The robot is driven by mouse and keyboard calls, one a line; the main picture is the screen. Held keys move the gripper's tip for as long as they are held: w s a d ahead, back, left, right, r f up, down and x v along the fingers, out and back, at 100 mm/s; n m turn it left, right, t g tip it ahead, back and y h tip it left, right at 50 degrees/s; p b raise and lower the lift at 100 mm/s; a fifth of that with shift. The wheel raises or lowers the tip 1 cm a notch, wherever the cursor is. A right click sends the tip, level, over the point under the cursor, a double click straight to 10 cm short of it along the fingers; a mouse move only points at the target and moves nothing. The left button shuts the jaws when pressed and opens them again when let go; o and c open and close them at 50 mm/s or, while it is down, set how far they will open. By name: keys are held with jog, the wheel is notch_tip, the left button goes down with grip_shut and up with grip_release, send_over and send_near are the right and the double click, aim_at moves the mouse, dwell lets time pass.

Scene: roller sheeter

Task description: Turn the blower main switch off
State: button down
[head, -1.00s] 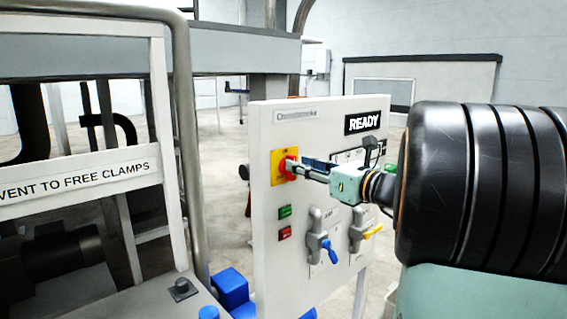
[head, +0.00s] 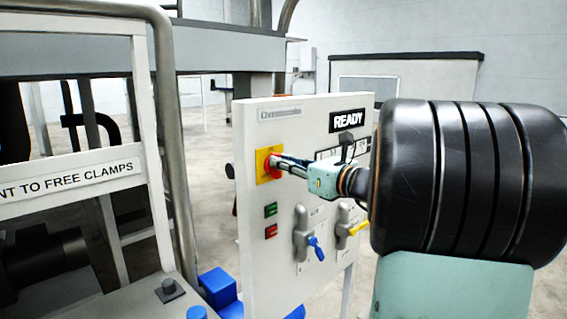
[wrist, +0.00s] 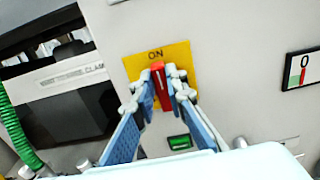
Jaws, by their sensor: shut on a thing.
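The blower main switch is a red handle (wrist: 158,76) on a yellow plate (head: 263,163), mounted at the upper left of the white control panel (head: 290,268). In the wrist view the plate (wrist: 183,53) reads "ON" above the handle, which stands about upright in the picture. My gripper (head: 277,160) reaches the handle from the right. In the wrist view my gripper (wrist: 160,79) has one finger on each side of the red handle and is shut on it. The fingers hide part of the handle and plate.
Below the switch are a green button (head: 270,210) and a red button (head: 271,231). A blue-handled valve (head: 316,247) and a yellow-handled valve (head: 358,229) sit lower right. A "READY" sign (head: 349,121) is above. A metal rail (head: 170,130) stands left of the panel.

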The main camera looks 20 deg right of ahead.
jog(key=shift+f+b, duration=0.15)
jog(key=shift+b, duration=0.3)
jog(key=n+b, duration=0.4)
jog(key=b, duration=0.2)
jog(key=a+f+n+b, duration=0.1)
jog(key=n+b, duration=0.4)
jog(key=b, duration=0.1)
jog(key=n+b, duration=0.5)
jog(key=b, duration=0.2)
jog(key=shift+s+a+f, duration=0.2)
jog(key=shift+s+a, duration=0.05)
jog(key=n+b, duration=0.3)
jog(key=b, duration=0.1)
jog(key=shift+n, duration=0.4)
jog(key=c, duration=1.9)
grip_release()
jog(key=shift+c, duration=0.2)
jog(key=shift+s, duration=0.15)
